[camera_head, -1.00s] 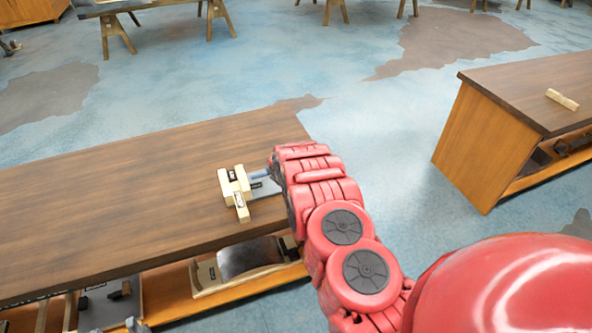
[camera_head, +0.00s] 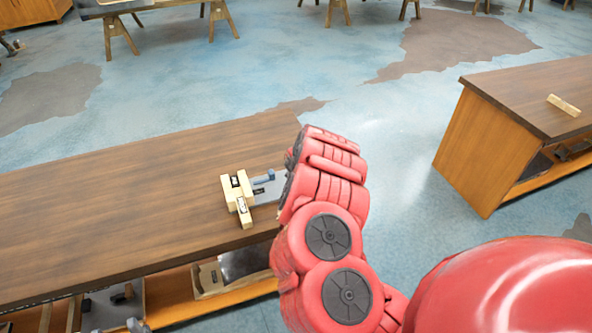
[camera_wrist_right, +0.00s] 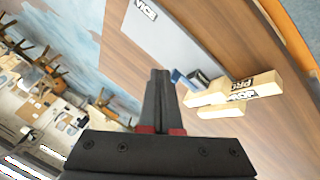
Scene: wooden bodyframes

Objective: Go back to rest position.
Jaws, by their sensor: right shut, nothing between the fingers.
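My right arm reaches up from the lower right in the head view, and its red links hide its own gripper there. In the right wrist view my right gripper (camera_wrist_right: 160,75) is shut, with its two black fingers together and nothing between them. A small assembly of pale wooden blocks (camera_head: 236,190) lies near the right end of the workbench top (camera_head: 110,205). The blocks also show in the right wrist view (camera_wrist_right: 235,92), to the right of the fingers and apart from them. My left gripper is not in view.
A grey plate (camera_head: 268,184) with a small blue part lies beside the blocks, close to my arm. A second bench (camera_head: 520,95) with a wooden piece (camera_head: 563,105) stands at the right. Open floor (camera_head: 400,150) lies between the benches.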

